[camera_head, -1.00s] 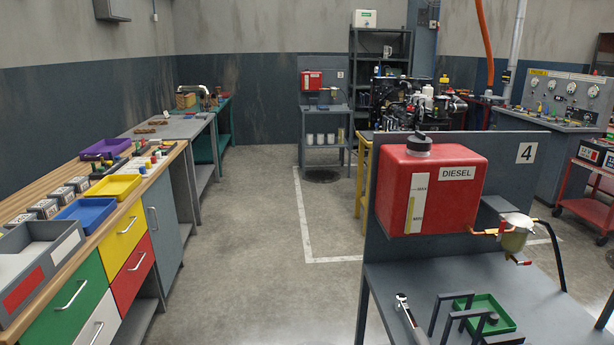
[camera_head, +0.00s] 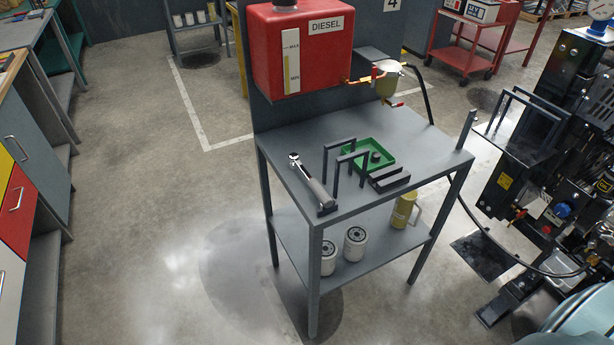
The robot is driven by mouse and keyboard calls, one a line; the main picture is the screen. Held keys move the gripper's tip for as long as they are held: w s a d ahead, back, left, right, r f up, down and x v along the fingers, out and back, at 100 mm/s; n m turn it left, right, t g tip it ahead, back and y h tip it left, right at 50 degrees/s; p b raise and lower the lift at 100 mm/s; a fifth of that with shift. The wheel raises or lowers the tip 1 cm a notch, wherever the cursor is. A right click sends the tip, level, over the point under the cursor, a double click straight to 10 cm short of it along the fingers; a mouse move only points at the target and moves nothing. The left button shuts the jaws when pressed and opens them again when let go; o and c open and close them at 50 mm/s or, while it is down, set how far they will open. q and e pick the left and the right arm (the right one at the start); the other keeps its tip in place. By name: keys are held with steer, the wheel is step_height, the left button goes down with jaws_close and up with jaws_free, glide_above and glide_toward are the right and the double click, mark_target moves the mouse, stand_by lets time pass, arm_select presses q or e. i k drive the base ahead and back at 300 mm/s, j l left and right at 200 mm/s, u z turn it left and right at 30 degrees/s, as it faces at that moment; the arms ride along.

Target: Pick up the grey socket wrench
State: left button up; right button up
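The grey socket wrench (camera_head: 314,187) lies on the top of the grey metal table (camera_head: 285,138), near its left edge. Its ratchet head points to the back left and its grey handle runs toward the front. The handle's front end is at a dark block-like piece near the front edge. Neither of my grippers shows in this view.
Black upright frames (camera_head: 335,165) stand just right of the wrench, beside a green tray (camera_head: 384,149). A red diesel tank (camera_head: 275,65) hangs behind. White filters (camera_head: 355,243) stand on the lower shelf. An engine (camera_head: 560,190) stands at right. Floor at left is clear.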

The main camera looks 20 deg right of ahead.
mark_target(320, 193)
steer(key=l+z, duration=0.1)
steer(key=z, duration=0.8)
steer(key=l+z, duration=0.1)
steer(key=z, duration=0.3)
steer(key=i+l+z, duration=0.35)
steer(key=z, duration=0.15)
steer(key=i+l+z, duration=0.3)
steer(key=z, duration=0.15)
steer(key=i+l, duration=0.15)
steer(key=i, duration=0.25)
steer(key=i+l+z, duration=0.1)
steer(key=i, duration=0.25)
steer(key=l+u, duration=0.1)
steer(key=u, duration=2.85)
